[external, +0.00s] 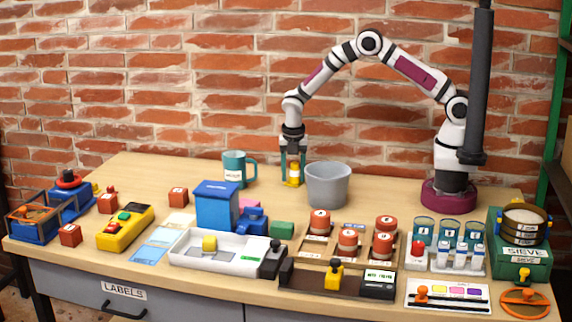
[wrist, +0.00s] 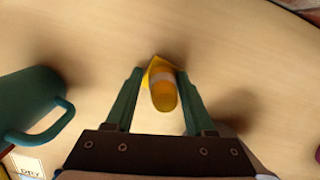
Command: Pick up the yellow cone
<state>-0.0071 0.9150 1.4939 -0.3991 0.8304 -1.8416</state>
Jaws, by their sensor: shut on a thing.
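The yellow cone (wrist: 163,92) is between the two green fingers of my gripper (wrist: 158,80) in the wrist view. It has a pale band around it and a yellow base. In the external view the cone (external: 294,174) shows between the fingertips of my gripper (external: 293,178), which points straight down near the back of the table. My gripper is shut on the cone. I cannot tell whether the cone's base touches the table or is slightly above it.
A grey bucket (external: 328,184) stands close to the right of my gripper. A teal mug (external: 236,170) stands to the left and also shows in the wrist view (wrist: 28,105). A blue box (external: 216,208) and a white tray (external: 190,258) are in front. The back left table is clear.

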